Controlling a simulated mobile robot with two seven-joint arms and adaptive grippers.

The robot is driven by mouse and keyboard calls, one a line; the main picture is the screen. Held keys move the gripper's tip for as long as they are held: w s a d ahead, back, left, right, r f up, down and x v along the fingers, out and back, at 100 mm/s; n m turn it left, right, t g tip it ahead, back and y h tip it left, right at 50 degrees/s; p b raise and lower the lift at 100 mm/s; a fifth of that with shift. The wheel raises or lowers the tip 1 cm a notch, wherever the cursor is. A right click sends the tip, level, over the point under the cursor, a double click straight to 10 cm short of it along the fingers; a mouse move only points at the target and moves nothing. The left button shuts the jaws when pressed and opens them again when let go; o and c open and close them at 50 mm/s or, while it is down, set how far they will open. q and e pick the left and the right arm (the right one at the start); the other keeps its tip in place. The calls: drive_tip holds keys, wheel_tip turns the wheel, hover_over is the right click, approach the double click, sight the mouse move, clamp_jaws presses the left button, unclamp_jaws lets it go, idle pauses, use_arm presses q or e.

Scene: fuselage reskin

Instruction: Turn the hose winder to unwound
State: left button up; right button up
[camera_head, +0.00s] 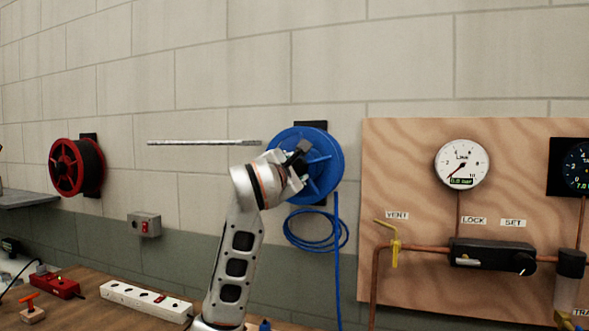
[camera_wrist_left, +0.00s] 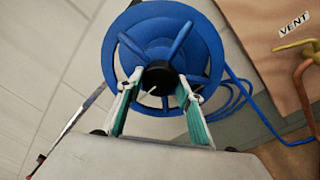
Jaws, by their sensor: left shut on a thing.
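The hose winder (camera_head: 322,172) is a blue spoked reel on the wall, with blue hose hanging in loose coils (camera_head: 317,231) below it and a length running down. My left gripper (camera_head: 298,166) reaches up to the front of the reel. In the left wrist view the blue reel (camera_wrist_left: 203,50) fills the upper middle. There the left gripper's fingers (camera_wrist_left: 158,86) lie on either side of the black hub (camera_wrist_left: 157,72), closed on the winder's middle. The exact contact is partly hidden by the fingers. My right gripper is not in view.
A wooden panel (camera_head: 410,150) with a gauge (camera_head: 462,165), copper pipes and a yellow vent valve (camera_head: 395,246) stands right of the reel. A red reel (camera_head: 77,167) hangs at left. A power strip (camera_head: 147,300) lies on the bench below.

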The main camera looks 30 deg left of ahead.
use_arm(q)
drive_tip(key=o, duration=1.1)
drive_tip(key=shift+s+d, duration=0.1)
drive_tip(key=shift+s, duration=0.15)
drive_tip(key=v, duration=1.1)
drive_tip(key=shift+s+d, duration=0.1)
drive_tip(key=shift+s, duration=0.1)
